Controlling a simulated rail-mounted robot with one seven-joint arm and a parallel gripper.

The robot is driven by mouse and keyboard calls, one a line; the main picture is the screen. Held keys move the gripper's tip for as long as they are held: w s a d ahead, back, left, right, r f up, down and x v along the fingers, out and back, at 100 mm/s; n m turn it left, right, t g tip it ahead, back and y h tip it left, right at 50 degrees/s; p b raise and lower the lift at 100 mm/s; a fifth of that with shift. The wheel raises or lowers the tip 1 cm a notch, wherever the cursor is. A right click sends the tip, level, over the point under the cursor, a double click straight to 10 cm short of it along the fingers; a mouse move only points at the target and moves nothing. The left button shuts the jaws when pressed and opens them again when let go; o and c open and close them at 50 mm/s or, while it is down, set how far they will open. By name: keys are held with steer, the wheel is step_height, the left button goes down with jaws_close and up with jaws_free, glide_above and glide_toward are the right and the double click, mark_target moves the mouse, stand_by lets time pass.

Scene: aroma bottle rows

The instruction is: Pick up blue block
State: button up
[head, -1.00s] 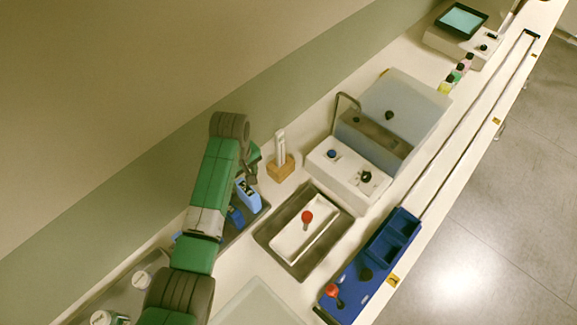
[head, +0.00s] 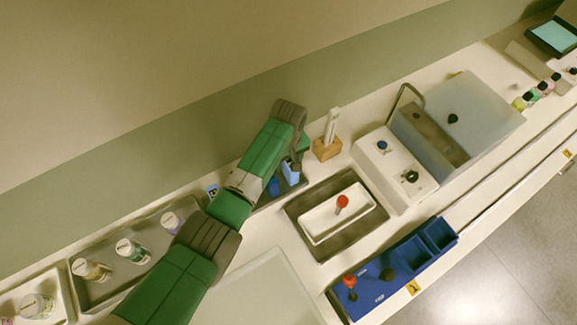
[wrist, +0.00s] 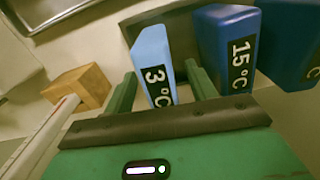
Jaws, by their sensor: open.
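A light blue block marked 3°C (wrist: 155,62) stands between the two green fingers of my gripper (wrist: 160,72) in the wrist view. The fingers are open, one on each side of it; I cannot tell whether either touches it. A darker blue block marked 15°C (wrist: 228,45) is just right of the right finger. Another dark blue block (wrist: 289,42) is at the right edge, its label partly cut off. In the head view, the light blue block (head: 291,173) shows below my gripper (head: 297,160), with a dark blue block (head: 273,186) to its left.
A wooden block (head: 327,150) holding white upright pieces stands close right of my gripper; it also shows in the wrist view (wrist: 82,88). A metal tray (head: 318,246) with a white dish lies in front. A tray of bottles (head: 94,297) is at left.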

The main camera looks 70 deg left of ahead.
jaws_close()
steer(key=shift+r, duration=0.1)
